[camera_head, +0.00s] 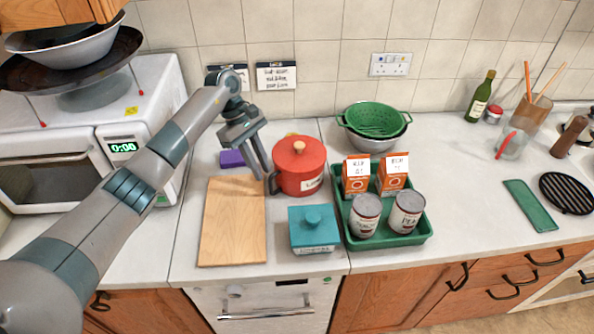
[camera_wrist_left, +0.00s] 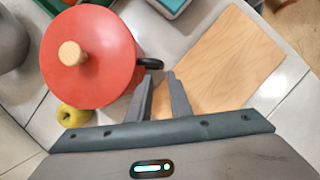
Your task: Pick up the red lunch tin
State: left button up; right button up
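The red lunch tin (camera_head: 299,178) is round, with a red lid, a wooden knob and a white label on its front. It stands upright on the counter to the right of the wooden board. A dark handle (camera_wrist_left: 150,63) sticks out from its side towards my left gripper. My left gripper (camera_head: 265,176) points down at the tin's left side, by that handle. In the left wrist view its two fingers (camera_wrist_left: 158,76) are apart, with the handle at or just beyond their tips; I cannot tell whether they touch it. My right gripper is in neither view.
A wooden board (camera_head: 232,225) lies left of the tin and a teal box (camera_head: 313,240) stands in front. A green tray (camera_head: 418,236) with cartons and cans is to the right. A green colander (camera_head: 374,118) is behind.

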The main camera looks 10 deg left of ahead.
pick_arm(q)
jog(key=shift+f, duration=0.2)
jog(key=shift+s+d+f+p, duration=0.2)
jog(key=shift+d+f+p, duration=0.05)
jog(key=shift+d+p, duration=0.1)
jog(key=x, duration=0.2)
jog(key=p+x, duration=0.1)
jog(key=x, duration=0.1)
jog(key=shift+s+d+r, duration=0.1)
jog(key=shift+s+r, duration=0.05)
jog(key=shift+s, duration=0.1)
jog(key=shift+f, duration=0.3)
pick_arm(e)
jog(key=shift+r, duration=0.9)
pick_arm(q)
grip_shut()
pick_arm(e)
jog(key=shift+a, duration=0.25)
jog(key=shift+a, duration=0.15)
pick_arm(q)
jog(key=shift+r, duration=0.1)
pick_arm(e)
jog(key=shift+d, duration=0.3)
